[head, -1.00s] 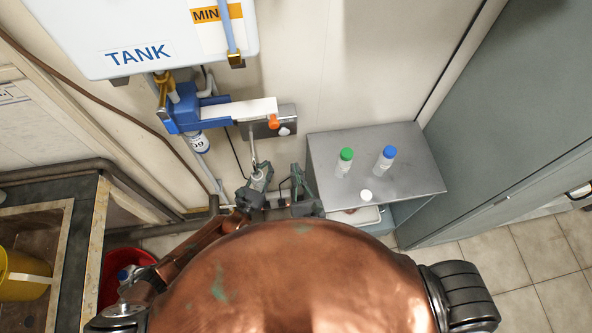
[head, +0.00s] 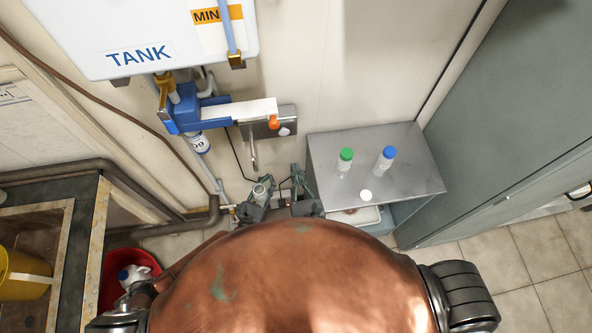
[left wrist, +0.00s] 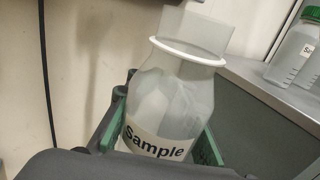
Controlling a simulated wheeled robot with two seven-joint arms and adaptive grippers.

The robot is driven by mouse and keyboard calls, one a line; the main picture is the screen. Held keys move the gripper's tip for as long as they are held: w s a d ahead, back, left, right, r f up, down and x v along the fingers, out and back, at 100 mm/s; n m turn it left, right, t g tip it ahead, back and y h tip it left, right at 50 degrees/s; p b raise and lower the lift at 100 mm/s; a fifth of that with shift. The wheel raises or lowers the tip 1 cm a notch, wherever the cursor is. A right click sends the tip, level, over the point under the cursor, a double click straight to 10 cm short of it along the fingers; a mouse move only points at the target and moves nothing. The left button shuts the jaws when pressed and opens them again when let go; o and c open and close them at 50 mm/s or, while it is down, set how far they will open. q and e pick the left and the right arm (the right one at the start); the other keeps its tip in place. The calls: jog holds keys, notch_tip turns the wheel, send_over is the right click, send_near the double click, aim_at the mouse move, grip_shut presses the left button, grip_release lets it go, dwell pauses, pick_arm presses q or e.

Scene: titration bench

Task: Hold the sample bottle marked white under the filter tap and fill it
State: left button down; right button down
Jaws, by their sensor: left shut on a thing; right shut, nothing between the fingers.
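My left gripper (head: 256,203) is shut on the sample bottle (head: 261,189), a clear bottle without a cap. In the left wrist view the bottle (left wrist: 175,105) shows a white neck ring, an open mouth and a "Sample" label, between the green finger pads. I cannot tell its fill level. The filter tap's spout (head: 254,160) hangs from the blue-and-white filter unit (head: 185,108); the bottle is apart from it, lower and nearer to me. My right gripper (head: 302,190) is shut and empty, just right of the bottle. A white cap (head: 366,195) lies on the metal cabinet top.
The metal cabinet (head: 415,165) carries a green-capped bottle (head: 344,163) and a blue-capped bottle (head: 386,159). The tank (head: 140,35) hangs above the filter. A red bin (head: 110,278) and a sink counter with a yellow bucket (head: 25,274) are at the left.

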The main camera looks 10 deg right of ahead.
pick_arm(q)
jog(key=shift+s+f, duration=0.2)
jog(key=shift+s, duration=2.1)
